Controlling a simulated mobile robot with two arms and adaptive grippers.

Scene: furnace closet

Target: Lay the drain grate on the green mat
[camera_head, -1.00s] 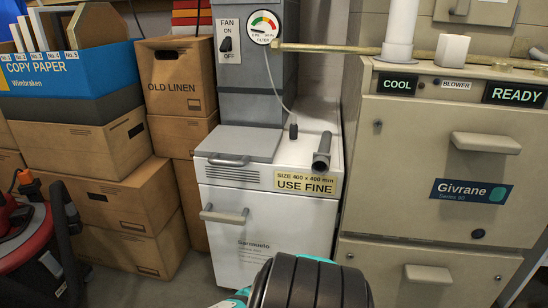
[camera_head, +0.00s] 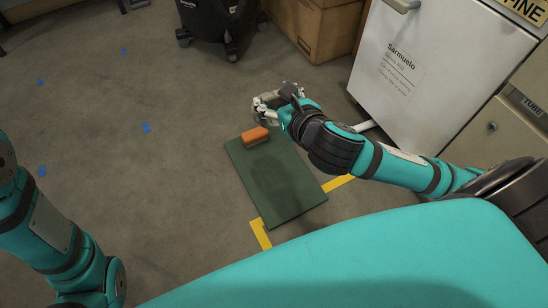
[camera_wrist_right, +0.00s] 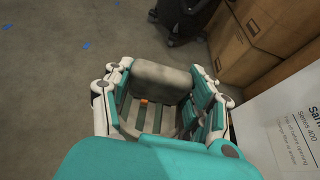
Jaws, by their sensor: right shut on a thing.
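The green mat (camera_head: 278,190) lies flat on the floor in the middle of the head view. My right gripper (camera_head: 275,103) is just beyond the mat's far edge, seemingly above the floor. In the right wrist view, my right gripper (camera_wrist_right: 160,105) is shut on a grey slatted piece, which I take as the drain grate (camera_wrist_right: 160,83). Its broad grey part stands between the fingers, with slats below. Fingers hide its sides, and in the head view it is mostly hidden. My left arm shows at the left; its gripper is out of view.
An orange block (camera_head: 255,136) sits on the mat's far left corner. Yellow tape (camera_head: 261,233) marks the floor at the mat's near edge. A white cabinet (camera_head: 420,85) stands right of the gripper, cardboard boxes (camera_head: 318,28) behind. Floor to the left is open, with blue tape bits.

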